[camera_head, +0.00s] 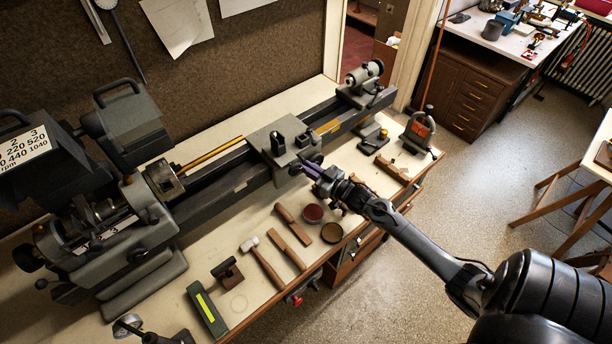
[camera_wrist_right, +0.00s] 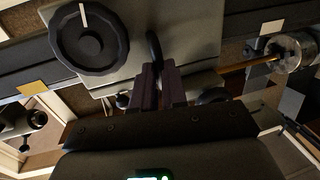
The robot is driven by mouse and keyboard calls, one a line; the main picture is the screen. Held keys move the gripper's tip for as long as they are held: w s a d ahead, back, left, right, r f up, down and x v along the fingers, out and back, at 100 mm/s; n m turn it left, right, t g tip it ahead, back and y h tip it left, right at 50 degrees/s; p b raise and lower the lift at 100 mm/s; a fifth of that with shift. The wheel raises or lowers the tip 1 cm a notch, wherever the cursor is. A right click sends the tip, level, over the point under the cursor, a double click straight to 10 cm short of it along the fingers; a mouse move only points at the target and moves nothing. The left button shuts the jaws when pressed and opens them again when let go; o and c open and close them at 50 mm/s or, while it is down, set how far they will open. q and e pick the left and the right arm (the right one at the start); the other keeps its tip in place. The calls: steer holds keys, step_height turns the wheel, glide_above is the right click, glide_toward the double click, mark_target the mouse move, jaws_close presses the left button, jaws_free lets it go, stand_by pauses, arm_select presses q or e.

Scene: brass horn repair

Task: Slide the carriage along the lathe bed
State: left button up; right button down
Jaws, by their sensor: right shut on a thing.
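The lathe bed (camera_head: 225,182) runs from the headstock at the lower left to the tailstock at the upper right. The grey carriage (camera_head: 268,137) sits across the bed, near its middle. In the right wrist view the carriage (camera_wrist_right: 195,35) shows close up with a round black handwheel (camera_wrist_right: 90,42) bearing a white mark. My right gripper (camera_head: 312,168) is at the carriage's front side. In the wrist view its fingers (camera_wrist_right: 158,80) are shut on a dark, slim carriage handle (camera_wrist_right: 152,42), right of the handwheel. The gripped end is hidden between the fingers. My left gripper is not in view.
The tailstock (camera_head: 366,84) stands at the bed's far right end. The headstock (camera_head: 110,225) is at the left. A hammer (camera_head: 262,262), wooden pieces and two round tins (camera_head: 331,232) lie on the bench in front. Bare bed lies on both sides of the carriage.

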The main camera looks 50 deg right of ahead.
steer(key=shift+d, duration=0.25)
steer(key=c, duration=1.2)
jaws_free()
steer(key=shift+o, duration=0.2)
steer(key=shift+s+a, duration=0.1)
steer(key=s, duration=1)
steer(key=shift+s, duration=0.35)
